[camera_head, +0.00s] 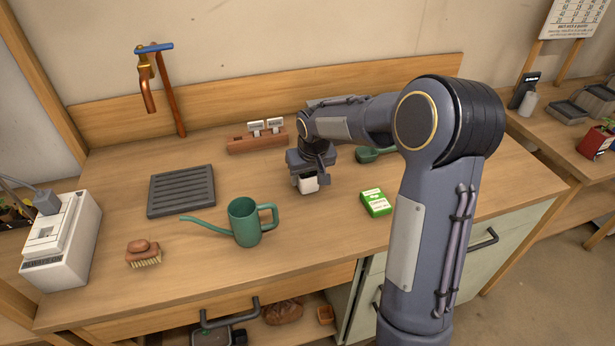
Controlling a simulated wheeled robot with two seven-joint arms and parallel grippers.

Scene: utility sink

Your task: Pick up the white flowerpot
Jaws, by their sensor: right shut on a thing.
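The white flowerpot (308,185) is small and sits at the middle of the wooden counter, under my right gripper (308,178). My right gripper points down and is shut on the pot, with its fingers at the pot's upper part. The gripper hides much of the pot's top and back. I cannot tell whether the pot's base touches the counter. My left gripper is not in view.
A green watering can (245,222) stands left of the pot, and a green-and-white box (376,202) lies to its right. A dark slatted tray (181,190), a brush (144,255) and a white device (62,240) are further left. A terracotta holder (257,140) stands behind.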

